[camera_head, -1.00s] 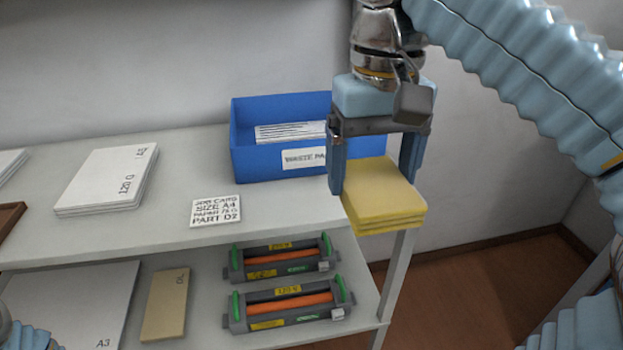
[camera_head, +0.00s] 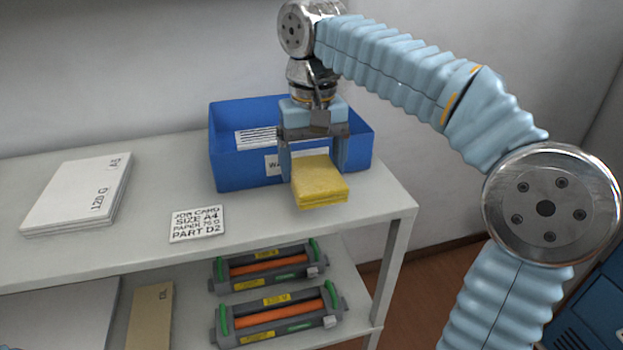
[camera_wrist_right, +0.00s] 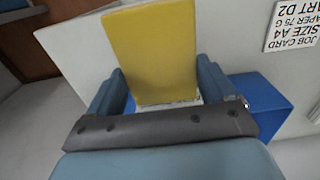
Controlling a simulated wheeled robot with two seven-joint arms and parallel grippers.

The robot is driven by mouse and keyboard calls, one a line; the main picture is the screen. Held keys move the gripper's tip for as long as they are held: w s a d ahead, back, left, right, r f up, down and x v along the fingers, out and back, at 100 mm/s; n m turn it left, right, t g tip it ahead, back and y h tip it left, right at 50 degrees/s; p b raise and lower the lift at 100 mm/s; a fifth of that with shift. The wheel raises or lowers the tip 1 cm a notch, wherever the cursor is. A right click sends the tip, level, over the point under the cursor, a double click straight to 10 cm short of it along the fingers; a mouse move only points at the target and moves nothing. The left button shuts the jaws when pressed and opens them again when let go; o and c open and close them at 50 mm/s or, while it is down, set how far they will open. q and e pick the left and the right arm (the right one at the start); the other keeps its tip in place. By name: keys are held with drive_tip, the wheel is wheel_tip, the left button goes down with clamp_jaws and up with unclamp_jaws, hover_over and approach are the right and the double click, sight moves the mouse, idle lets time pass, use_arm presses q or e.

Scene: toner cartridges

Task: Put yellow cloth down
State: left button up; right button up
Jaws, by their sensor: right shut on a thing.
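The folded yellow cloth (camera_head: 319,181) is a flat square pad in front of the blue bin, above the right part of the shelf's top. My right gripper (camera_head: 314,170) is shut on it, with one finger on each side. In the right wrist view the cloth (camera_wrist_right: 154,55) sticks out from between the fingers (camera_wrist_right: 163,90). I cannot tell for sure whether the cloth touches the shelf top. My left gripper is not in view.
The blue waste paper bin (camera_head: 235,165) stands behind the cloth. A job card (camera_head: 197,223) lies to the left, and a paper stack (camera_head: 75,195) further left. Two toner cartridges (camera_head: 268,267) sit on the lower shelf. The top's right front corner (camera_head: 385,208) is clear.

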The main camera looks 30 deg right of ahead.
sight(311, 167)
drive_tip(key=f, duration=0.4)
drive_tip(key=shift+w+b, duration=0.3)
drive_tip(key=shift+w, duration=0.05)
drive_tip(key=shift+f, duration=0.1)
drive_tip(key=o, duration=0.8)
drive_tip(key=shift+c, duration=0.2)
wheel_tip(311, 167, up, 10)
drive_tip(key=p, duration=0.3)
wheel_tip(311, 167, up, 2)
drive_tip(key=shift+r, duration=0.1)
